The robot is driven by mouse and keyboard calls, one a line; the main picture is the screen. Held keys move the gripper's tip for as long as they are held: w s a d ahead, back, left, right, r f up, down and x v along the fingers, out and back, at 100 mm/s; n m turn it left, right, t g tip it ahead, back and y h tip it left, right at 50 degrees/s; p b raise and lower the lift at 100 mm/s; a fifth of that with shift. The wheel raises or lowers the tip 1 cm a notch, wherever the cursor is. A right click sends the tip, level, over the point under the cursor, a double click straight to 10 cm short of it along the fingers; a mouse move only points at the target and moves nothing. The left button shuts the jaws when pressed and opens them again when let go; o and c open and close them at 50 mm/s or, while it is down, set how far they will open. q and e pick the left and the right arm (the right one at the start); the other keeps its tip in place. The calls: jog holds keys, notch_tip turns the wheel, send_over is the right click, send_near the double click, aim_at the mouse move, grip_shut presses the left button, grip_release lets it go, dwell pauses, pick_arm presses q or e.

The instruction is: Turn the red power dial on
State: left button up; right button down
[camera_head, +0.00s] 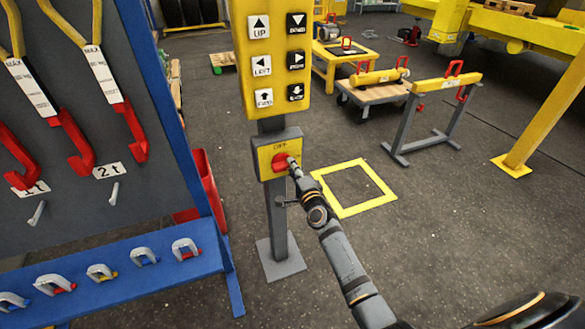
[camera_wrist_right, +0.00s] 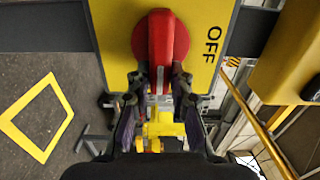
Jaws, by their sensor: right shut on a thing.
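The red power dial (camera_head: 281,163) sits on a yellow plate (camera_head: 264,163) on a grey post, below the button panel. In the right wrist view the dial (camera_wrist_right: 160,50) shows a raised red grip with a white mark at its end, and the word OFF is printed beside it. My right gripper (camera_head: 294,165) reaches the dial from the right. In the right wrist view its fingers (camera_wrist_right: 159,88) stand on both sides of the dial's grip, shut on it. My left gripper is not in view.
A yellow button panel (camera_head: 276,55) with arrow buttons is above the dial on the same post. A blue rack (camera_head: 130,265) with hooks and shackles stands at the left. A yellow floor square (camera_head: 383,206) lies behind my right arm, with open floor around it.

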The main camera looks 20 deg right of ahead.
jog(key=shift+f, duration=0.1)
dwell(0.4)
jog(key=c, duration=1.2)
grip_release()
jog(key=shift+s, duration=0.15)
jog(key=s, duration=1.1)
jog(key=shift+s+d, duration=0.2)
jog(key=shift+s, duration=0.2)
